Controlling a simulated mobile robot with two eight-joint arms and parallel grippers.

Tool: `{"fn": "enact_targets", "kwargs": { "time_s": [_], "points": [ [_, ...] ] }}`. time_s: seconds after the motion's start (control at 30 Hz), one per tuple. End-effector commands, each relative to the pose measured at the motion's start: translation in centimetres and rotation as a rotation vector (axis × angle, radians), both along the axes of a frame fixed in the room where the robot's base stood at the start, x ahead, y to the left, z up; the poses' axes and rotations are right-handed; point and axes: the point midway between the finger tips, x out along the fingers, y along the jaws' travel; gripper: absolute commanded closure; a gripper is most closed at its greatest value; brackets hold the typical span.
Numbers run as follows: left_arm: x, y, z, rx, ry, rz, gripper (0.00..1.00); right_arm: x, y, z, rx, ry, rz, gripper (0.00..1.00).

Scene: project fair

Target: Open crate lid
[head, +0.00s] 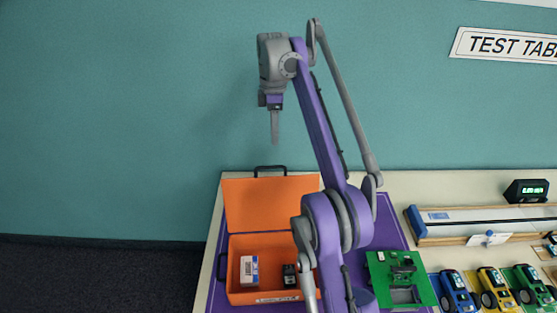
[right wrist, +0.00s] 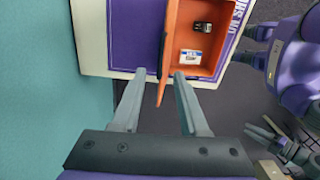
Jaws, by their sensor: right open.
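The orange crate (head: 233,268) stands on the left of the table, and its inside shows. Its orange lid (head: 262,204) stands raised at the back, with a dark handle (head: 270,169) on its top edge. My right gripper (head: 275,140) points down above the lid, apart from it, one finger hiding the other. In the right wrist view the lid (right wrist: 163,85) is nearly edge-on between the open, empty fingers (right wrist: 159,73). Part of the crate's right side is hidden by my right arm. A grey gripper, seemingly my left one, shows small at that view's lower right (right wrist: 270,140).
A white box (head: 249,269) and a small dark item (head: 290,275) lie in the crate. A purple mat (head: 385,225) lies under it. A green circuit board (head: 400,277), several toy cars and a track (head: 480,218) are to the right. A teal wall rises behind.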

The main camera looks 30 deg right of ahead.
Motion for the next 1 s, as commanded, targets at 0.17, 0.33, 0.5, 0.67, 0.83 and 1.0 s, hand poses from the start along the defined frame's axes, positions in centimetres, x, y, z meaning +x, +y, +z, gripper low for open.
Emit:
{"fn": "enact_targets", "kwargs": {
  "time_s": [0.17,0.33,0.5,0.67,0.83,1.0],
  "points": [
    [-1.6,0.0,-3.0,0.000,0.031,0.000,0.54,-0.5,0.1,-4.4,0.000,0.008,-0.001,0.57],
    [-2.4,0.0,-4.7,0.000,0.046,0.000,0.54,-0.7,0.2,-7.4,0.000,0.005,-0.002,0.57],
    [-2.7,0.0,-5.5,0.000,0.052,0.000,0.54,-0.7,0.2,-9.2,0.000,0.002,-0.002,0.57],
    [-2.8,0.0,-5.7,0.000,0.054,0.000,0.54,-0.7,0.3,-9.8,0.000,0.001,-0.002,0.57],
    [-2.8,0.0,-5.7,0.000,0.053,0.000,0.54,-0.7,0.3,-9.8,0.000,0.000,-0.003,0.57],
    [-2.8,0.0,-5.7,0.000,0.053,0.000,0.54,-0.7,0.3,-9.7,0.000,0.000,-0.003,0.73]
  ]
}}
